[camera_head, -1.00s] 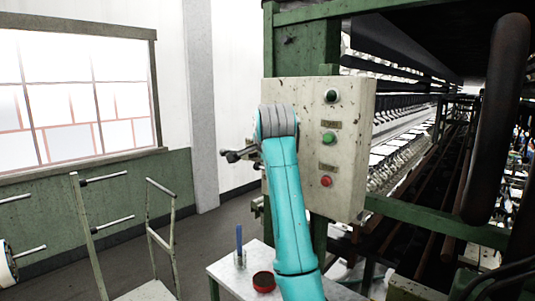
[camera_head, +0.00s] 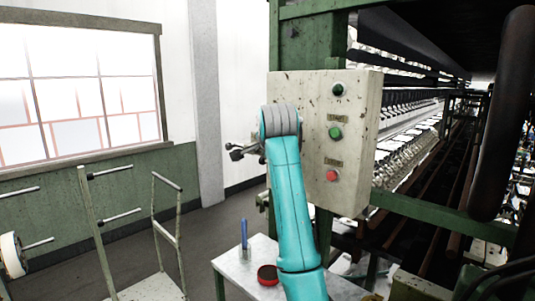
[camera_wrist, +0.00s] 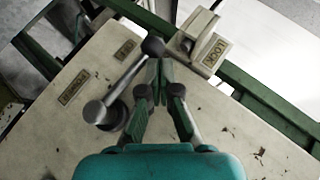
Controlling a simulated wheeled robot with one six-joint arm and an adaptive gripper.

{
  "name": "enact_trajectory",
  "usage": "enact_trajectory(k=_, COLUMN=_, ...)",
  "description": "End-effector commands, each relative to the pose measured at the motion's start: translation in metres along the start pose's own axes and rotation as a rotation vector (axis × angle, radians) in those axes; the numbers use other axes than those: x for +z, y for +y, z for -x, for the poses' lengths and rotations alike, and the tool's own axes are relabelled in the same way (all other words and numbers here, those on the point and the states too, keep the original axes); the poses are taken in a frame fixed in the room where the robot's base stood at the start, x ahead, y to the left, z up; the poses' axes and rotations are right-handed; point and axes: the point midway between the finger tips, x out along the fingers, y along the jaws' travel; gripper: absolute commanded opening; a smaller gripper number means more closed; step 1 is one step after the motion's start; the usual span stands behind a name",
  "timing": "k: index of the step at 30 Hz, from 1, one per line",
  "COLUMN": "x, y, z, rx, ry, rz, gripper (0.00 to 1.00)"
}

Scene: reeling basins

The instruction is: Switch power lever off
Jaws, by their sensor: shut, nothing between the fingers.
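The power lever is a grey rod with a dark ball knob (camera_wrist: 152,46) in the wrist view. It runs slantwise from its round pivot (camera_wrist: 95,112) on the pale, stained control box (camera_wrist: 225,125). My gripper (camera_wrist: 160,68) is shut and empty, with its fingertips close below the knob. I cannot tell whether they touch it. In the head view the control box (camera_head: 362,145) hangs on a green frame, and my arm covers part of it. A dark lever-like part (camera_head: 237,152) juts out left of the box; my fingers are not clear there.
A block marked LOCK (camera_wrist: 205,45) sits beside the knob. The box front has a red button (camera_head: 332,175) and green buttons (camera_head: 335,133). A small table (camera_head: 235,265) with a red round item (camera_head: 268,275) stands below. A metal rack (camera_head: 100,235) stands left.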

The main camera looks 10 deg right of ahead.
Motion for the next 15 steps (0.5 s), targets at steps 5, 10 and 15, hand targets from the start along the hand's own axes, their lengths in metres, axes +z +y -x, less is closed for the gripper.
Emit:
enact_trajectory(k=5, x=-0.006, y=-0.006, z=0.004, rx=-0.001, ry=0.001, rz=-0.001, gripper=0.00)
enact_trajectory(k=10, x=-0.025, y=-0.024, z=0.017, rx=-0.003, ry=0.002, rz=-0.001, gripper=0.00)
enact_trajectory(k=15, x=-0.021, y=-0.048, z=0.042, rx=-0.003, ry=-0.001, rz=0.001, gripper=0.00)
